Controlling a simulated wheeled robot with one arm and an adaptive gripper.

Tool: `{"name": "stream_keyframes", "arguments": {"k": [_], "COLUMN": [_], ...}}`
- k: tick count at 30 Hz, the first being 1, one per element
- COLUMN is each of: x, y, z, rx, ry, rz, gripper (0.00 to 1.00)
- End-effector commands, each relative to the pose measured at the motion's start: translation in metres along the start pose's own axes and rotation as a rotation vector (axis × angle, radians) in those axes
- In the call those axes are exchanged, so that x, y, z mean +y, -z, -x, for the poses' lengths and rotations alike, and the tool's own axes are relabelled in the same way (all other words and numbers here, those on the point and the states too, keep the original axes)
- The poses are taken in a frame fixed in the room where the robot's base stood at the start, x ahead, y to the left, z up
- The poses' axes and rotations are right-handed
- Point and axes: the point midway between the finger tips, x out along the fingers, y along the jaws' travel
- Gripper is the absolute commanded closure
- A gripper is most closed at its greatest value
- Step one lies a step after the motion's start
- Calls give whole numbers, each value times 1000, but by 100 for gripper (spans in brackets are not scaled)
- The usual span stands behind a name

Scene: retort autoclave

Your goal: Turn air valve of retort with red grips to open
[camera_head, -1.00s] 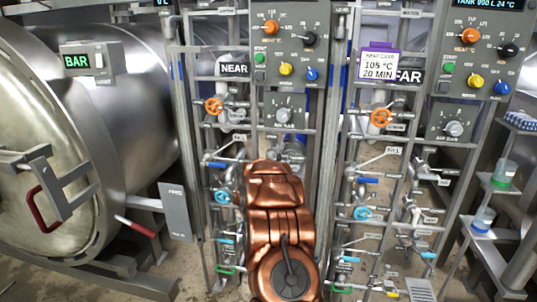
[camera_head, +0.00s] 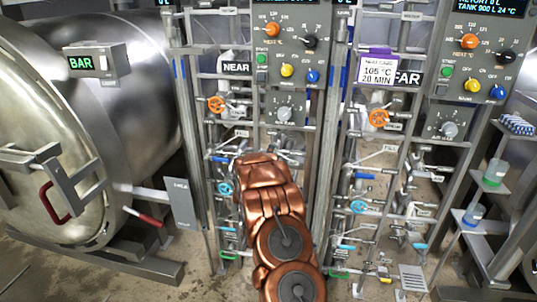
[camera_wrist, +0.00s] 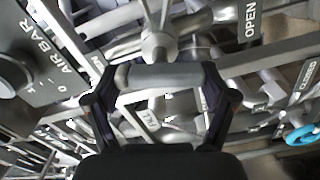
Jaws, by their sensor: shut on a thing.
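The retort (camera_head: 130,90) with red grips (camera_head: 55,200) on its door stands at the left in the head view. Beside it is the panel with the NEAR sign (camera_head: 236,67). My copper arm reaches up in front of this panel and hides my gripper in the head view. In the wrist view, my gripper (camera_wrist: 163,88) is shut on a grey bar-shaped valve handle (camera_wrist: 160,74), which lies crosswise between the two dark fingers. An OPEN label (camera_wrist: 251,20) is at the upper right and a CLOSED label (camera_wrist: 303,82) lower right. The AIR BAR dial (camera_wrist: 12,75) is at the left.
Pipes and several small valves crowd around my gripper, including a blue handwheel (camera_wrist: 302,134). An orange handwheel (camera_head: 216,105) sits below the NEAR sign. A second panel with the FAR sign (camera_head: 409,78) stands to the right. Floor shows at the lower left.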

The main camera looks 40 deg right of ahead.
Motion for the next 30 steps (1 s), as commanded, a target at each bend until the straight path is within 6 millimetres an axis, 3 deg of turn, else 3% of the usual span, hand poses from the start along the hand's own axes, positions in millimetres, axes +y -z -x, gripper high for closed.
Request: {"name": "stream_keyframes", "arguments": {"k": [13,30], "x": [-1,-2], "y": [1,1], "z": [0,0], "rx": [3,3], "ry": [-2,-1], "rz": [263,317], "gripper": [52,52]}}
